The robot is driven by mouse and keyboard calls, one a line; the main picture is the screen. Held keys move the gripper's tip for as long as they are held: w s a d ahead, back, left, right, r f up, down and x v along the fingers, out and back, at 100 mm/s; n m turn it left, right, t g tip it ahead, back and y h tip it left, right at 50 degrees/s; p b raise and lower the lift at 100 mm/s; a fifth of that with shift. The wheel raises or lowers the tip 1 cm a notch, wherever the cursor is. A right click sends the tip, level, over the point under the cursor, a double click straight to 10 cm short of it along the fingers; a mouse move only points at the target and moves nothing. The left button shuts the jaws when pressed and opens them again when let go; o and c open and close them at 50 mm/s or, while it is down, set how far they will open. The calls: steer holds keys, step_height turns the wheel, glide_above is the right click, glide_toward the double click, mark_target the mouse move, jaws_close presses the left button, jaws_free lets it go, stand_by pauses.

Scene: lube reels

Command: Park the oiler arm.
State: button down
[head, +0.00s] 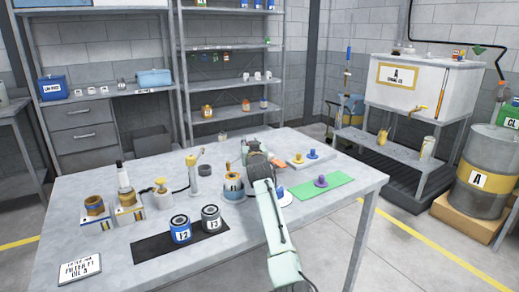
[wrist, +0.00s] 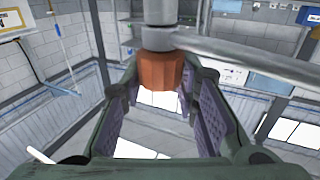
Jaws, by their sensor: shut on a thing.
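My gripper (wrist: 160,88) is shut on an orange-brown knob (wrist: 160,72), with a finger on each side of it. The knob sits under a grey collar and post (wrist: 158,38). A grey rod (wrist: 250,58) runs from the collar to the right; I take this to be the oiler arm. In the head view my gripper (head: 249,163) is over the middle of the table, next to a blue-grey pot (head: 233,190). My own arm and gripper hide most of the held part there. A cream post with a side lever (head: 192,172) stands upright left of the pot.
The grey table (head: 330,215) also bears cans 12 (head: 180,229) and 13 (head: 212,218) on a black mat, and bottles at left. A purple knobbed piece (head: 321,181) is on a green mat (head: 335,190). The table's front right corner is clear.

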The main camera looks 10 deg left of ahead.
steer(key=shift+a+r+h+b, duration=0.15)
steer(key=shift+h+b, duration=0.15)
steer(key=shift+b, duration=0.05)
steer(key=shift+d+m+h+b, duration=0.2)
steer(key=shift+m+h+b, duration=0.6)
steer(key=shift+h+b, duration=0.1)
steer(key=shift+f, duration=0.25)
steer(key=c, duration=1.6)
jaws_free()
steer(key=shift+s, duration=0.1)
steer(key=shift+c, duration=0.2)
steer(key=shift+o, duration=0.6)
steer(key=shift+s+d+r, duration=0.1)
steer(key=shift+r, duration=0.05)
steer(key=o, duration=0.3)
